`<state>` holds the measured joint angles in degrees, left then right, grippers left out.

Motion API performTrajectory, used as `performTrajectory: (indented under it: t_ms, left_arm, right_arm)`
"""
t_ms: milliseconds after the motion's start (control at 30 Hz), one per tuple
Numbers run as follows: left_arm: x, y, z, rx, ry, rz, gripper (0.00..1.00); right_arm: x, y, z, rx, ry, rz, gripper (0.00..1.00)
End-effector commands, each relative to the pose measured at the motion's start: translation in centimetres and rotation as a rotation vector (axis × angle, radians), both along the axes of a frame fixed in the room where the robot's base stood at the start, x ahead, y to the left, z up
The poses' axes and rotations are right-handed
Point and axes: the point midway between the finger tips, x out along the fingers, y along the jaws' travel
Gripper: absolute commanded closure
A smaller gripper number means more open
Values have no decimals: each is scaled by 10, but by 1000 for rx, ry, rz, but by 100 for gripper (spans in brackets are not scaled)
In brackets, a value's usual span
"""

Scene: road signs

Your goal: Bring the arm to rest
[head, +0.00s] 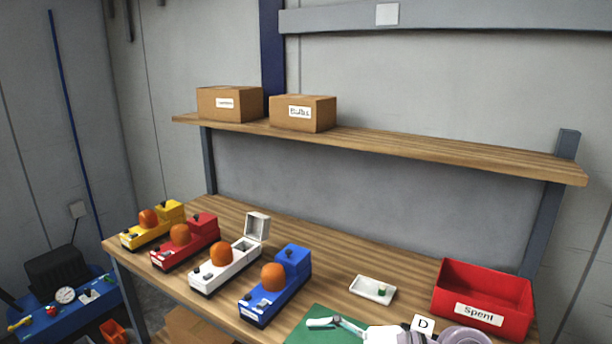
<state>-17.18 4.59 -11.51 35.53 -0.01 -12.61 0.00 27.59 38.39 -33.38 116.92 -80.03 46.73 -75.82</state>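My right arm comes in at the bottom right. Its gripper (335,323) seems to be the pale, slim part over the green mat (305,337), partly cut off by the frame. Whether its fingers are open or shut is unclear. My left gripper is out of view. On the bench stand a yellow lamp unit (130,240), a red one (168,258), a white one (215,275) and a blue one (262,307), each with an orange dome. The white unit's rear lid stands open; the other lids look closed.
A white tray (363,291) holds a small green item. A red bin marked "Spent" (497,293) and a card marked "D" (424,323) are at the right. Two cardboard boxes (228,104) (302,113) sit on the shelf (430,155). Blue equipment (65,318) stands at lower left.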

Motion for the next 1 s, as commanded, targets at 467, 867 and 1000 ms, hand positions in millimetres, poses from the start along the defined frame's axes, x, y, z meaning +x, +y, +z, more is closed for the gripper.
performTrajectory:
  t_ms: [467,867,1000]
  left_arm:
    - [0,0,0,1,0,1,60]
    - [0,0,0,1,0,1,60]
    - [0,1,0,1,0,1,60]
  right_arm:
    - [49,-155,-17,1876,1539,-725,23]
    - [-86,-199,-206,-1829,-1371,940,23]
    - [-132,-194,-230,-1663,-1189,931,23]
